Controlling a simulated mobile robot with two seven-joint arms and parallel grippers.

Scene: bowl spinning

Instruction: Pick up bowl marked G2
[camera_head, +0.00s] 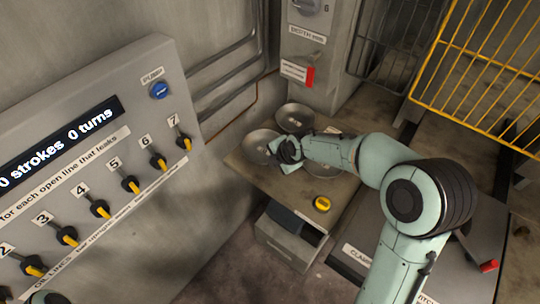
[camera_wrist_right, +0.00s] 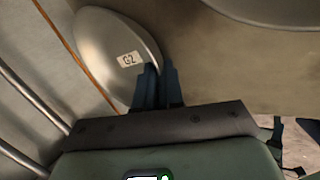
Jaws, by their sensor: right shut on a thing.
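The bowl marked G2 (camera_wrist_right: 118,58) is a shiny grey metal bowl with a white G2 label on its inside. It is also at the left of the small table in the head view (camera_head: 257,144). My right gripper (camera_head: 283,158) is at its near right rim. In the right wrist view the two dark fingers (camera_wrist_right: 160,82) are closed together on the rim, beside the label. Whether the bowl is clear of the tabletop I cannot tell.
Another metal bowl (camera_head: 295,117) stands behind on the table (camera_head: 290,187). A third bowl (camera_head: 347,165) is partly hidden by my right arm. A yellow round item (camera_head: 322,203) is near the front edge. A panel of valves (camera_head: 100,209) is left; a yellow cage (camera_head: 485,75) is right.

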